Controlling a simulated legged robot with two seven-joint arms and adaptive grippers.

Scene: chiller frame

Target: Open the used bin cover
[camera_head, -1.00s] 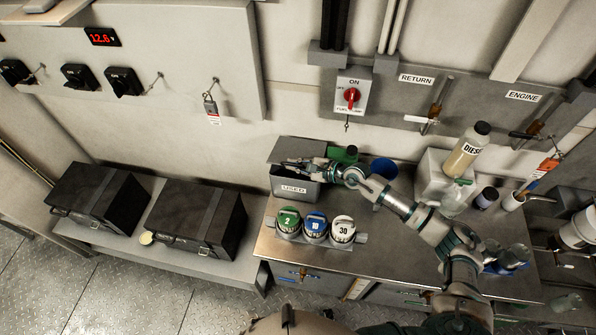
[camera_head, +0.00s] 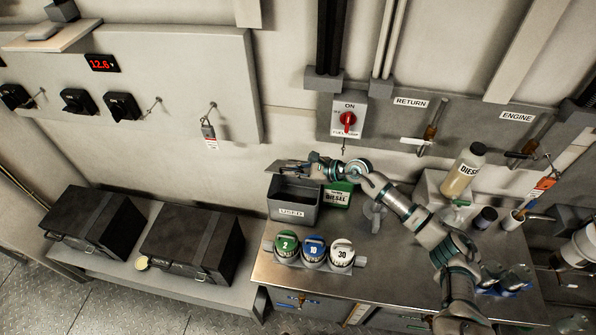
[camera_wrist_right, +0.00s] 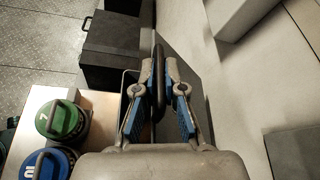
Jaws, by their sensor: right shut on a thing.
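The grey used bin (camera_head: 292,212), with a USED label on its front, stands at the back left of the steel bench. Its dark inside shows from above. The bin's cover (camera_head: 283,165) shows as a thin grey plate above the back of the bin. My right gripper (camera_head: 306,164) is at the cover, above the bin. My left gripper is not in view.
A green diesel container (camera_head: 338,196) stands right of the bin. Three capped containers, green (camera_head: 287,243), blue (camera_head: 314,248) and white (camera_head: 342,252), stand in front. A diesel bottle (camera_head: 463,172) stands at the right. Black cases (camera_head: 192,228) sit on the left bench.

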